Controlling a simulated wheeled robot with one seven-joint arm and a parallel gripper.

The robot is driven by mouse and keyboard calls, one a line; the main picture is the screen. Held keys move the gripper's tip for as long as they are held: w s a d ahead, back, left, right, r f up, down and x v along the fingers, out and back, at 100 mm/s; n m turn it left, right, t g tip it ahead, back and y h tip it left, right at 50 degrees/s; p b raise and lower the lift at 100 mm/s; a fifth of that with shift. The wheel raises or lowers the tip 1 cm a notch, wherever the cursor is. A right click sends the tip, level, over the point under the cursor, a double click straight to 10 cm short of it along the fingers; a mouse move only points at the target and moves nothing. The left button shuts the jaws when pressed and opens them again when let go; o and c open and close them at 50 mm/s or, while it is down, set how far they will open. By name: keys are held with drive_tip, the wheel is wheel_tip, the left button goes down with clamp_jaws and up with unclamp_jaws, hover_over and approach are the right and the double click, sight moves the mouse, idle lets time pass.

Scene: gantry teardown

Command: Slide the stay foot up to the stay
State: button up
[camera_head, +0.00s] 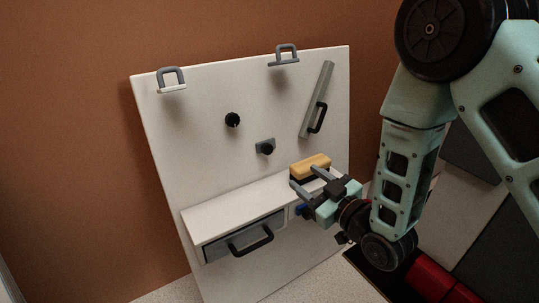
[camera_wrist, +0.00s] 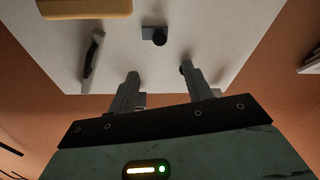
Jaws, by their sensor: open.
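A grey diagonal bar with a black handle (camera_head: 318,98), which may be the stay, is on the upper right of the white board. It also shows at the left of the wrist view (camera_wrist: 92,60). A yellow block (camera_head: 311,165) sits at the right end of the shelf and shows in the wrist view (camera_wrist: 85,8). I cannot tell whether it is the stay foot. My gripper (camera_head: 303,177) is open, its fingers beside the yellow block in the head view. In the wrist view the gap between the fingers (camera_wrist: 160,72) holds nothing.
A small grey plate with a black knob (camera_head: 265,147) and another black knob (camera_head: 232,120) are on the board (camera_head: 200,150). Two grey loops (camera_head: 172,78) (camera_head: 285,54) stand at its top edge. A drawer with a black handle (camera_head: 250,240) is under the shelf (camera_head: 230,207).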

sight(269, 150)
drive_tip(key=b+x, duration=0.3)
drive_tip(key=x, duration=1.2)
drive_tip(key=shift+w+a, duration=0.1)
drive_tip(key=shift+a, duration=0.05)
